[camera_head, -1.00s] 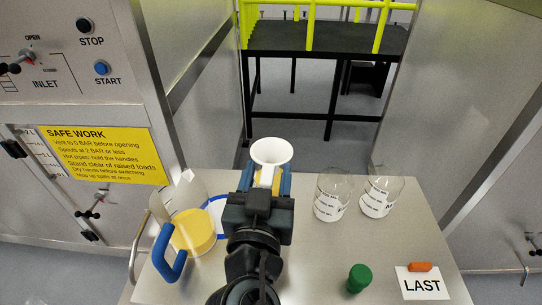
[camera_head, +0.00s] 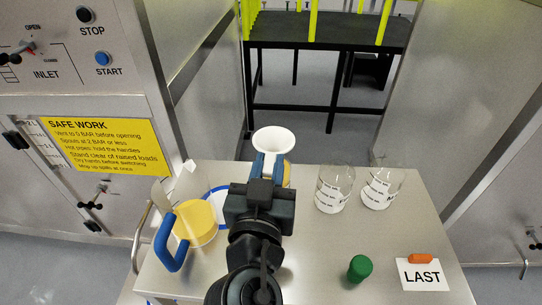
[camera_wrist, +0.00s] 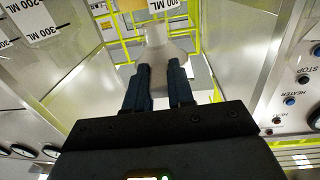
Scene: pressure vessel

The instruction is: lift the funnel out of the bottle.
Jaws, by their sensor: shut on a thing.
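The white funnel (camera_head: 273,140) is upright, its wide mouth facing up, just beyond my gripper (camera_head: 268,163). My gripper is shut on the funnel. In the wrist view, the pale funnel (camera_wrist: 168,48) shows between the fingertips (camera_wrist: 160,70). A yellow-filled vessel (camera_head: 287,173), seemingly the bottle, shows in a small part beside and below the funnel; my gripper hides most of it. I cannot tell whether the funnel's stem is inside its neck.
A clear jug with yellow contents (camera_head: 196,224) and a blue handle stands left of my arm. A blue-edged ring mark (camera_head: 219,193) lies behind it. Two beakers (camera_head: 334,190) (camera_head: 380,190), a green stopper (camera_head: 360,268) and an orange piece (camera_head: 420,258) on a LAST card are right.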

